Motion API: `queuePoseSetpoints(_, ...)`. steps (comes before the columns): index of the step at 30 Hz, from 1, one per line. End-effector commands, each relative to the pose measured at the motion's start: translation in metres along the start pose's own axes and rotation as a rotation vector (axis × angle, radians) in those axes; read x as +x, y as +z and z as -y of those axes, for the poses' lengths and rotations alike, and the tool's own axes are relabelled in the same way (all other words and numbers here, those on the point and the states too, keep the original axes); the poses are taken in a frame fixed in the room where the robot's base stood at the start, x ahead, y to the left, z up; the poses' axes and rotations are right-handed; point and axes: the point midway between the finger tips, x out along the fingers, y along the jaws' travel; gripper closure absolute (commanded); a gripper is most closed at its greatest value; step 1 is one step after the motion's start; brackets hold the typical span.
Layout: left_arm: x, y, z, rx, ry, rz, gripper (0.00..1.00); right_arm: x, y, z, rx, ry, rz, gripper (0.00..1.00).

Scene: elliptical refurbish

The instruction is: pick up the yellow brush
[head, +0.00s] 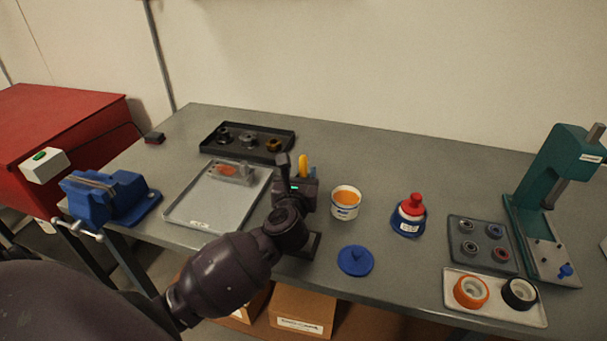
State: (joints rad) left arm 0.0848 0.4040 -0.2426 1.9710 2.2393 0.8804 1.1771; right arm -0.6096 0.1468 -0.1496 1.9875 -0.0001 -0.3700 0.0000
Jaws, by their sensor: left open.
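A yellow upright piece (303,161), which looks like the handle of the yellow brush, shows just behind my left gripper. Its lower part and any bristles are hidden by the gripper. My left gripper (295,172) is open over the middle of the bench, with its fingers pointing away from me. One dark finger stands just left of the yellow handle. I cannot tell whether the handle is between the fingers or behind them. A small blue piece (312,172) shows right of the yellow one. My right gripper is not in view.
A grey tray (190,212) and a black parts tray (208,146) lie left of the gripper. An orange-filled tub (346,203), a blue lid (355,261) and a red-topped bottle (412,207) stand right. A blue vise (108,196) and green press (545,190) flank the bench.

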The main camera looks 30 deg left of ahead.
Motion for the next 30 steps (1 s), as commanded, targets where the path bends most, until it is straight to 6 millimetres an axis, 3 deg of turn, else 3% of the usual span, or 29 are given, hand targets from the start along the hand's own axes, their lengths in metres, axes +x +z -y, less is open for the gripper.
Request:
queuePoseSetpoints(12, 0.046, -0.003, 0.004, 0.003, 0.001, 0.000, 0.48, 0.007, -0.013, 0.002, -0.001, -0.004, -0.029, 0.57)
queuePoseSetpoints(22, 0.053, -0.003, 0.004, 0.001, 0.001, -0.001, 0.48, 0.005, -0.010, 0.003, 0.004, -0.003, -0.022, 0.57)
queuePoseSetpoints(23, 0.052, -0.003, 0.004, 0.001, 0.001, 0.000, 0.50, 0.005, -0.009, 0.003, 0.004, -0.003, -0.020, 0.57)
queuePoseSetpoints(30, 0.052, -0.003, 0.004, 0.001, 0.001, 0.000, 0.87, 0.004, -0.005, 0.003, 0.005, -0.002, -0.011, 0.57)
